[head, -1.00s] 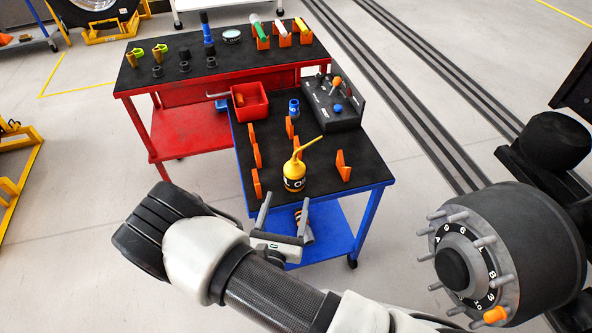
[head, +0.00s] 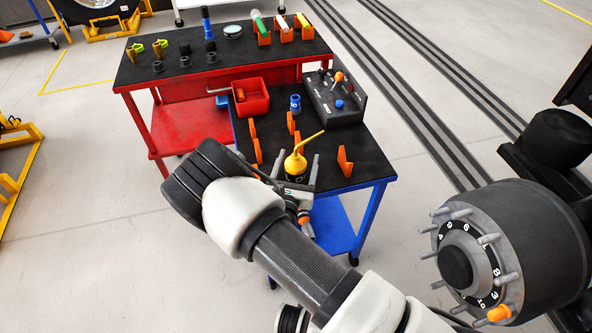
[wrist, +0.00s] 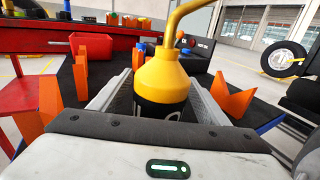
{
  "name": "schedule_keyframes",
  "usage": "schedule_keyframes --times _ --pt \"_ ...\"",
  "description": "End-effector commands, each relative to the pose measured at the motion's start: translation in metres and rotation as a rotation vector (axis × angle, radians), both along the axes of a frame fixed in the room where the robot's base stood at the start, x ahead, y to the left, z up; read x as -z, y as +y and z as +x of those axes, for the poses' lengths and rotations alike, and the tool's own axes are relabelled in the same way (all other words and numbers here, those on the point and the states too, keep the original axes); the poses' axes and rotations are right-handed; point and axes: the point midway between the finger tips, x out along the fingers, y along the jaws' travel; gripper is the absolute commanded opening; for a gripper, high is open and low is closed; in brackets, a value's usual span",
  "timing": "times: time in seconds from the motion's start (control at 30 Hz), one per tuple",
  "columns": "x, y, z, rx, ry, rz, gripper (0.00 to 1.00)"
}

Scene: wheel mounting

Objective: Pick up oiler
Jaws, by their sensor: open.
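The oiler (head: 296,165) has a yellow cone top, a long yellow spout and a dark lower body. It stands upright on the black top of the blue cart (head: 350,130). In the wrist view the oiler (wrist: 160,78) is between the two fingers of my gripper (wrist: 160,95). My gripper (head: 298,175) is open, with one finger on each side of the oiler. Small gaps seem to show beside the body, but I cannot tell if either finger touches it. The oiler's base is hidden behind my gripper.
Orange holders (head: 345,161) stand close on both sides of the oiler. A blue cup (head: 295,103), a red bin (head: 250,97) and a dark control box (head: 337,98) are farther back. A red cart (head: 122,85) adjoins at the left. A wheel hub (head: 510,240) is at the right.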

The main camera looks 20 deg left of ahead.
Motion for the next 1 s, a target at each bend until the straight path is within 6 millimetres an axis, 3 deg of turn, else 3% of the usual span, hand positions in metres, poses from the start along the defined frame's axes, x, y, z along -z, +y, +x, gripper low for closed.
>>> schedule_keyframes --times 0.23,0.5,0.77,1.0 --pt "0.000 0.001 0.004 -0.001 0.001 -0.001 0.69" --pt "0.000 0.001 0.003 -0.001 0.001 0.000 0.25" --pt "-0.004 0.001 0.003 -0.001 -0.001 0.000 0.25" --pt "-0.044 0.002 0.004 -0.001 -0.003 0.003 0.25"
